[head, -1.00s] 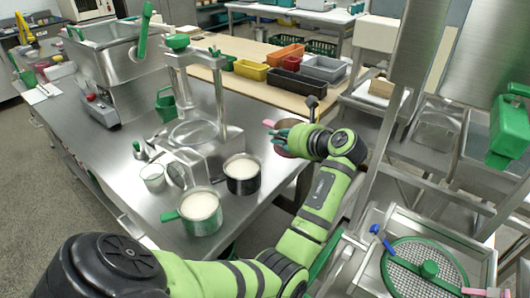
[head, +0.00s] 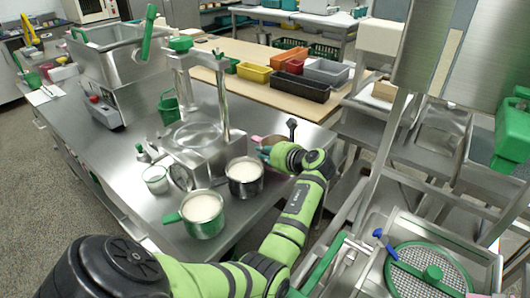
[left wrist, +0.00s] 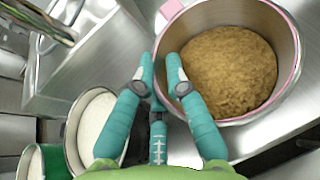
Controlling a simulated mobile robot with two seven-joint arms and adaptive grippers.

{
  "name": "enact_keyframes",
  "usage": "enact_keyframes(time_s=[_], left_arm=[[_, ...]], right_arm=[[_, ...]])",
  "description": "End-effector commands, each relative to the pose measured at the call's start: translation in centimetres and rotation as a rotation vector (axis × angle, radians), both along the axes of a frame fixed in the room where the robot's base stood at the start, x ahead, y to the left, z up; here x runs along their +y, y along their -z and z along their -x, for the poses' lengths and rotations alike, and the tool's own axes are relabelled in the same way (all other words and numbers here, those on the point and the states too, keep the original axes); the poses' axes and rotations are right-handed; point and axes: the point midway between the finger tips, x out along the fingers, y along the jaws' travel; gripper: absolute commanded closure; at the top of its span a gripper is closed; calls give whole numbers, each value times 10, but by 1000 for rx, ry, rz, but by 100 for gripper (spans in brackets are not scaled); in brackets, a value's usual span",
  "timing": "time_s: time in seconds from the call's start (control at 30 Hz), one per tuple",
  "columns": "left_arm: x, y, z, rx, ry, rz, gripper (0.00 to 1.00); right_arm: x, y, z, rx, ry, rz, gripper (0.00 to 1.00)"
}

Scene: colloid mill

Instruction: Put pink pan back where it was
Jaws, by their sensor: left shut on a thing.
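The pink pan (head: 273,142) is mostly hidden behind my left gripper (head: 265,153) in the head view, near the right edge of the steel table. In the left wrist view, the pan (left wrist: 296,78) has a pink rim, a steel inner wall and brown, grainy contents. Its pink handle (left wrist: 171,10) points up in that view. My left gripper (left wrist: 161,76) has its teal fingers at the pan's near side and is shut on it. I cannot tell whether the pan touches the table. My right gripper is not in view.
A black pot (head: 245,188) and a green pot (head: 204,229), both with white contents, stand left of my gripper. The steel mill (head: 205,158) stands behind them. A steel rack (head: 370,190) is to the right. Bare steel table (head: 262,120) lies behind the pan.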

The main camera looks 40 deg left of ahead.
Motion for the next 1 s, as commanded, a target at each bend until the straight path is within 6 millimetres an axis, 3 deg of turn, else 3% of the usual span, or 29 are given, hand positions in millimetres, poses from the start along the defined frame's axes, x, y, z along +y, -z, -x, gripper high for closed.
enact_keyframes(time_s=[0.13, 0.2, 0.63, 1.0], left_arm=[[0, 1, 0, -1, 0, -2, 100], [0, 3, 0, 0, 0, 0, 63], [-3, -1, 0, -1, 2, 0, 62], [-69, -29, 7, -1, 3, 1, 62]], right_arm=[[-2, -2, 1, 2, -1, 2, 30], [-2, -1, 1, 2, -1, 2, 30], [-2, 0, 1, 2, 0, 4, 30], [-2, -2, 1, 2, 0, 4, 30]])
